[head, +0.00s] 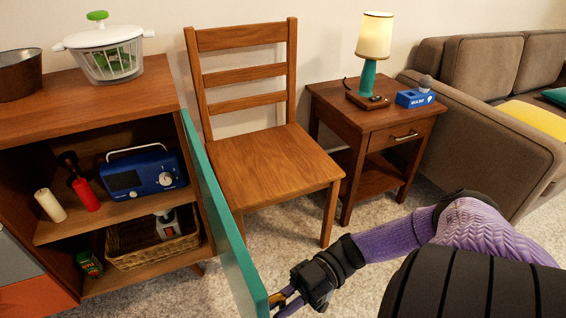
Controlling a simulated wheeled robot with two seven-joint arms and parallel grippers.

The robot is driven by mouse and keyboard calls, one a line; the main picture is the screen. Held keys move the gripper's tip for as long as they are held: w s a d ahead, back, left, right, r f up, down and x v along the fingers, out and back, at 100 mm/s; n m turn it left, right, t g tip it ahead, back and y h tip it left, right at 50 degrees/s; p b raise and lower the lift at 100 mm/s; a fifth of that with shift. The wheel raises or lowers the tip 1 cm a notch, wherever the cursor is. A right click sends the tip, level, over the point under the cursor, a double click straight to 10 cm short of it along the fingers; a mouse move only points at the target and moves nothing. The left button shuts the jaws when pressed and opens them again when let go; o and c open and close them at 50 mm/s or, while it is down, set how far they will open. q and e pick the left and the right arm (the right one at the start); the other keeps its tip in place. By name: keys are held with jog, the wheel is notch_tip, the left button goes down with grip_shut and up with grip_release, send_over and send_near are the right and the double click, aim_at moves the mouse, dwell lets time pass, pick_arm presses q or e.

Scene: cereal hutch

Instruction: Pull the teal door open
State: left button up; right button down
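The teal door (222,215) hangs on the right side of the wooden hutch (100,100). It stands swung open, seen nearly edge-on, pointing toward me, and the shelves behind it are exposed. My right gripper (281,300) comes in from the right and is at the outer face of the door, by its near lower edge. A small golden part shows at the fingers; I cannot tell whether it is a handle or whether the fingers are closed on it. My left gripper is out of view.
A wooden chair (265,165) stands close right of the door. A side table (340,105) and sofa (480,140) are farther right. Carpet is clear before the chair.

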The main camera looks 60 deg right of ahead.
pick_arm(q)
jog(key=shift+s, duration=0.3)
pick_arm(e)
jog(key=shift+s+f, duration=0.1)
jog(key=shift+f, duration=0.05)
jog(key=c, duration=0.7)
grip_release()
pick_arm(q)
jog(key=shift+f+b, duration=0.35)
jog(key=shift+b, duration=0.05)
pick_arm(e)
jog(key=v, duration=1)
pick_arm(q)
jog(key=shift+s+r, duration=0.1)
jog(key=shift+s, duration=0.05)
